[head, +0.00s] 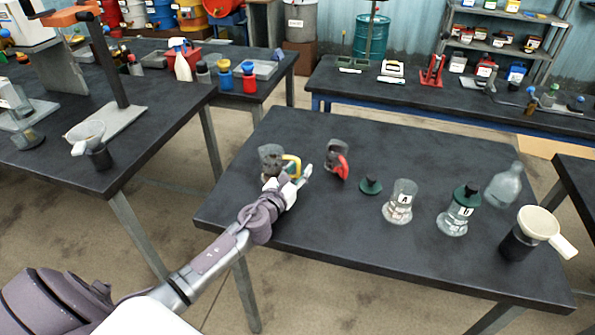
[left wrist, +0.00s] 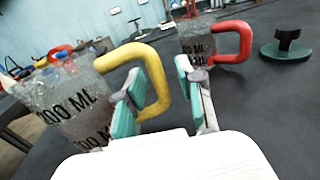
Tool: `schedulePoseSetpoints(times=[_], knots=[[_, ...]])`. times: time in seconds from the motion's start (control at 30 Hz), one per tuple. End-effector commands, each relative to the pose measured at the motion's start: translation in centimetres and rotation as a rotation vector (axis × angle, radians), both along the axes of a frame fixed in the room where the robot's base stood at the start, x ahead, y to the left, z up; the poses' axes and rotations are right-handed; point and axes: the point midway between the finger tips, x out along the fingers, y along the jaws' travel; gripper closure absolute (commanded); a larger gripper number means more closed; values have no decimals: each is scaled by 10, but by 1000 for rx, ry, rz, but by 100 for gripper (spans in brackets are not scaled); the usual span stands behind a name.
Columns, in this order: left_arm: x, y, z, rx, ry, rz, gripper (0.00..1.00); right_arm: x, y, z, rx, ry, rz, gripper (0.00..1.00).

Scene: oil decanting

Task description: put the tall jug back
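A clear measuring jug with a yellow handle (head: 270,158) stands at the left of the near table; it fills the left of the left wrist view (left wrist: 75,100), with "ML" markings. A second clear jug with a red handle (head: 338,150) stands to its right, also behind my gripper in the left wrist view (left wrist: 198,44). I cannot tell for sure which is the tall jug. My left gripper (head: 300,174) is at the yellow handle. In the left wrist view its fingers (left wrist: 163,98) are apart, with the handle's outer bar between them and a gap to the right finger. My right gripper is out of view.
On the near table (head: 330,240) stand a green lid (head: 370,186), flask A (head: 399,205), green-capped flask B (head: 458,212), a clear bottle (head: 504,187) and a white funnel (head: 540,222) on a dark container. The table's front centre is clear.

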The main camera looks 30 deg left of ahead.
Motion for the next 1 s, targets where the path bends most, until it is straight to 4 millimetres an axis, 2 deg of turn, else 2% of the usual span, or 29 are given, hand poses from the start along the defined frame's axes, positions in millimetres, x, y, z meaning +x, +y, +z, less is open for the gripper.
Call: schedulePoseSetpoints(times=[0.1,0.17,0.5,0.7,0.83,1.0], knots=[[0,0,6,0,0,0,62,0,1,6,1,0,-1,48],[-7,0,2,1,3,-1,62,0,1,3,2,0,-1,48],[-79,-3,0,1,3,-2,62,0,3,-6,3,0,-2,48],[-109,-4,1,1,2,-1,62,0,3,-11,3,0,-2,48],[-118,-4,3,0,1,0,62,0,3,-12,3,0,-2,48],[-120,-5,4,0,-1,0,62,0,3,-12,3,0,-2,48]])
